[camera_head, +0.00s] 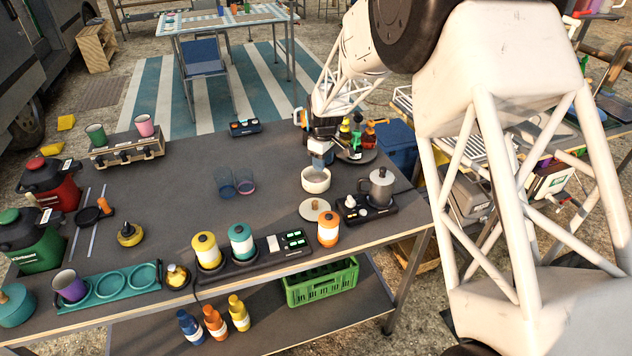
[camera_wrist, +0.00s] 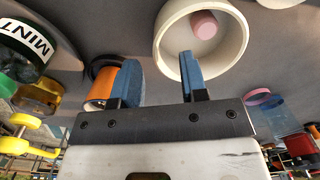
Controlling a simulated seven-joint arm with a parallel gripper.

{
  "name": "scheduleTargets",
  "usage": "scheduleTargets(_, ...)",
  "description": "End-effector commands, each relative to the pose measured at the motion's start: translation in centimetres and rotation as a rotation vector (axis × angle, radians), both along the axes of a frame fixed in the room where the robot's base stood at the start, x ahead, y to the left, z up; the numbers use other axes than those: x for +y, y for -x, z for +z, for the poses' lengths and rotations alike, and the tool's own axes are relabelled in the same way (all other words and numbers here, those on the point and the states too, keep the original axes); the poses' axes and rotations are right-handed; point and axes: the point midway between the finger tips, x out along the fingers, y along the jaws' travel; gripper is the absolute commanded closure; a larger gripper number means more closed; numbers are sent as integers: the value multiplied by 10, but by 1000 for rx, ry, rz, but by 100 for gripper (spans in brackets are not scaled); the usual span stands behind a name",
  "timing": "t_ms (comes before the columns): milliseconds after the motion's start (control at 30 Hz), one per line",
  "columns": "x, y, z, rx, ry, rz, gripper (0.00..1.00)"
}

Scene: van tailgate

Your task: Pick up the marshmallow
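A pink marshmallow (camera_wrist: 204,25) lies inside a white round bowl (camera_wrist: 161,32), seen at the top of the wrist view. In the head view the bowl (camera_head: 316,186) stands on the dark table, right of centre; the marshmallow cannot be made out there. My gripper (camera_wrist: 158,72) is open, with its two blue fingers apart and nothing between them. In the wrist view its right finger overlaps the bowl's lower edge; its left finger is outside the bowl's outline. In the head view my gripper (camera_head: 319,163) is just above the bowl; I cannot tell whether they touch.
A round lid (camera_head: 314,209) lies in front of the bowl. A grey metal pot (camera_head: 381,186) stands to its right and two clear tumblers (camera_head: 226,183) to its left. A round tray of bottles (camera_head: 356,139) is behind.

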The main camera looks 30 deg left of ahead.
Motion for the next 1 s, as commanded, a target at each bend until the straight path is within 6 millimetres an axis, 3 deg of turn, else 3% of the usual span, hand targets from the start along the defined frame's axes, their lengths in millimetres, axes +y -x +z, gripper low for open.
scheduleTargets(367, 1, 0, -38, 0, 0, 0, 60)
scheduleTargets(967, 1, 0, -40, 0, -1, 0, 60)
scheduleTargets(1000, 1, 0, -40, 0, -1, 0, 65)
